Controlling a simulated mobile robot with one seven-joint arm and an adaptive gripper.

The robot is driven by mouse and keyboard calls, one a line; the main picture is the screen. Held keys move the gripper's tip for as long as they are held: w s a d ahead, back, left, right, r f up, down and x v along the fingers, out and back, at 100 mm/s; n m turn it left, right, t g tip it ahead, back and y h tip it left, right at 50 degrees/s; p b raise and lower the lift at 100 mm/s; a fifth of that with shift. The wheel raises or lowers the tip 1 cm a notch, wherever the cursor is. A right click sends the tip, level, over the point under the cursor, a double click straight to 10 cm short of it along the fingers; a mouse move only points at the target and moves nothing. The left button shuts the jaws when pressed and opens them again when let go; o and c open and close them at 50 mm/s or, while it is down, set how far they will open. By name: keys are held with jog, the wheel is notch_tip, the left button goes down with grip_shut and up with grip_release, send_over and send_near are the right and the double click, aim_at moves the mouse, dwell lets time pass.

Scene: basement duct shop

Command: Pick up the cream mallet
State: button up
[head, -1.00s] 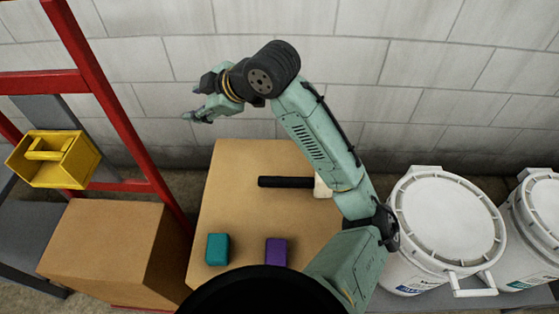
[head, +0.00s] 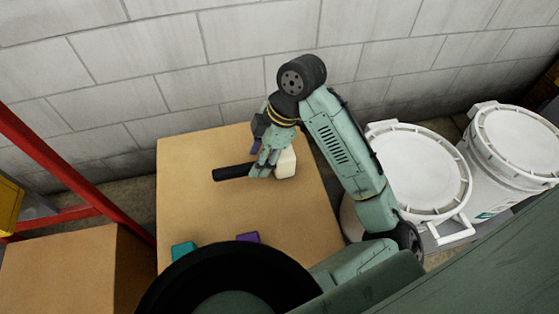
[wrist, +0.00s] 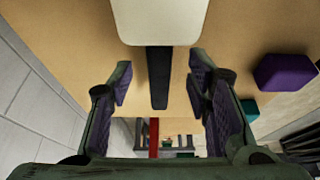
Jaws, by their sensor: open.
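The cream mallet lies on the tan box top, with its pale head (head: 286,164) to the right and its black handle (head: 233,172) pointing left in the head view. My gripper (head: 262,170) is over the mallet, by where the handle meets the head, and hides part of the handle. In the wrist view the mallet's cream head (wrist: 160,20) is at the top and its black handle (wrist: 159,78) runs down between the two open fingers of my gripper (wrist: 159,85). Both fingers look clear of the handle.
A teal block (head: 183,249) and a purple block (head: 247,238) sit on the tan box (head: 190,215) nearer me, partly hidden by my own body. White buckets (head: 422,170) stand to the right. A red frame (head: 75,180) and a cardboard box (head: 75,270) are at left. A block wall is behind.

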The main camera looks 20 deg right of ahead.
jog(key=x, duration=0.5)
jog(key=shift+p, duration=0.35)
jog(key=shift+c, duration=0.4)
grip_shut()
jog(key=shift+d, duration=0.1)
